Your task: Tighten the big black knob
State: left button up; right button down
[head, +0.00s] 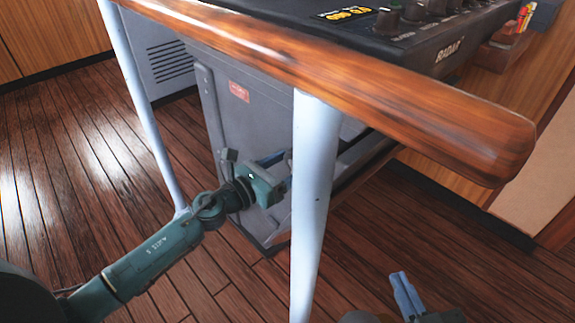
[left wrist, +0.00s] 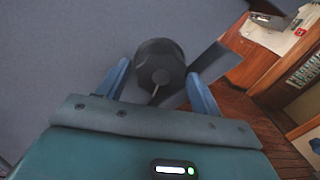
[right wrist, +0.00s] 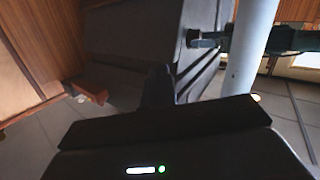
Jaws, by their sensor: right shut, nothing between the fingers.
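The big black knob (left wrist: 159,66) shows in the left wrist view, standing out from a grey panel on a thin light shaft or line. My left gripper (left wrist: 156,72) has its two blue fingers apart, one on each side of the knob. A small gap shows on the left; contact on the right I cannot tell. In the head view my left gripper (head: 275,160) is at the side of the grey console (head: 240,115), and the knob is hidden there. My right gripper (head: 404,288) is shut and empty, low over the floor, away from the knob.
A thick wooden handrail (head: 400,90) crosses above my left gripper. A white post (head: 309,170) stands directly beside that gripper, and another post (head: 140,100) stands further left. The radar panel (head: 440,30) has smaller knobs on top. The wooden floor (head: 80,180) at left is clear.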

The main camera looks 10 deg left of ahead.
pick_arm(q)
jog(key=shift+o, duration=1)
jog(key=b+v, duration=0.1)
jog(key=v, duration=1.2)
jog(key=shift+b, duration=0.4)
pick_arm(e)
jog(key=shift+w+a+r+n+t+y, duration=0.1)
jog(key=shift+a+n+t+y, duration=0.3)
jog(key=shift+t, duration=0.3)
jog(key=shift+d, duration=0.1)
